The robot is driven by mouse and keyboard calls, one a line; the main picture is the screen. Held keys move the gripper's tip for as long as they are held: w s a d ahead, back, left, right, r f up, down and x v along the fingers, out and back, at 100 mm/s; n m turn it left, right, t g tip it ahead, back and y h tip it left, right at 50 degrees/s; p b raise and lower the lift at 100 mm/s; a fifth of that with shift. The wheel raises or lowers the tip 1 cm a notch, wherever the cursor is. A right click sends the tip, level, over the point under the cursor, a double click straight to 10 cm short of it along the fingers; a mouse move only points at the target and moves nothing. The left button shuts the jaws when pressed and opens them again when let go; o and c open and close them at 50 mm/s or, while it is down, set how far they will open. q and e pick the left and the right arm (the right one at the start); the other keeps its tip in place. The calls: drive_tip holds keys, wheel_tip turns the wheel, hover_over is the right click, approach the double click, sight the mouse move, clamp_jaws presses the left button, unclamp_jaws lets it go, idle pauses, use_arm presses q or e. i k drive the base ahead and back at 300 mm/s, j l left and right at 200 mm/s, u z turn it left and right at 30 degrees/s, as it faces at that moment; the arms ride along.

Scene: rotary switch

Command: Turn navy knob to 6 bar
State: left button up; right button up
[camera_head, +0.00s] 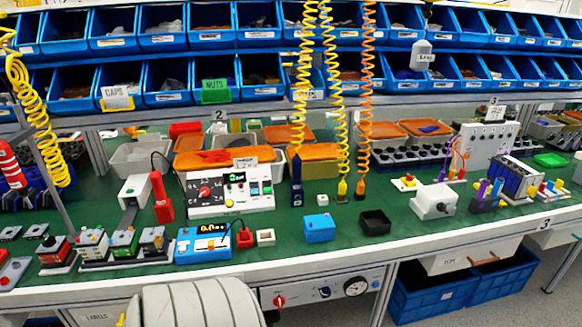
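The navy knob (325,292) is on a pale control panel (303,293) fixed under the front edge of the workbench. It is small in the head view, and its pointer and any bar markings are too small to read. A round pressure gauge (356,286) with a white dial and dark rim is to the right of the knob; its reading is not legible. A red knob (279,301) is on the left side of the same panel. Neither my left nor my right gripper is in view. Nothing is touching the navy knob.
The green bench top (300,247) above the panel carries several devices, including a white box with a red dial (232,191) and a blue meter (204,243). Blue crates (437,297) stand below at right. A rounded pale part at bottom left hides some of the bench front.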

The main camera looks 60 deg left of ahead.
sight(326, 292)
drive_tip(key=u, duration=1.7)
